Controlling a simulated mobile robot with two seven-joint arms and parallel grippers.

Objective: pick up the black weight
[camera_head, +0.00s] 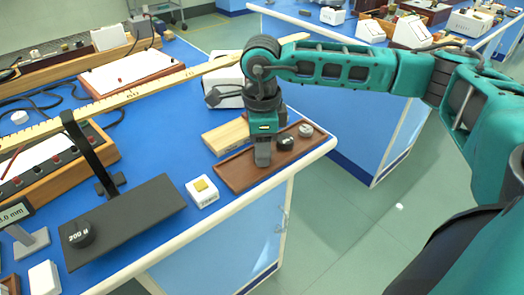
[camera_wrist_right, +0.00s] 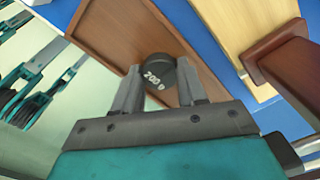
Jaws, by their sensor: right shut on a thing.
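My right gripper (camera_head: 263,162) points down over the brown wooden tray (camera_head: 228,178) at the bench's front right corner. In the right wrist view its two fingers (camera_wrist_right: 163,92) are shut on a black weight (camera_wrist_right: 158,78) with white "200 g" lettering, seen over the tray. This weight is hidden behind the fingers in the head view. I cannot tell whether it touches the tray. Another dark weight (camera_head: 286,143) and a silvery weight (camera_head: 306,130) stand in the tray just right of the gripper. One more black "200 g" weight (camera_head: 80,234) sits on a dark plate. My left gripper is not in view.
A pale wooden block (camera_head: 228,135) lies behind the tray. The dark plate (camera_head: 135,212) has an upright post (camera_head: 88,150). A long yellow ruler (camera_head: 150,88) crosses the blue bench.

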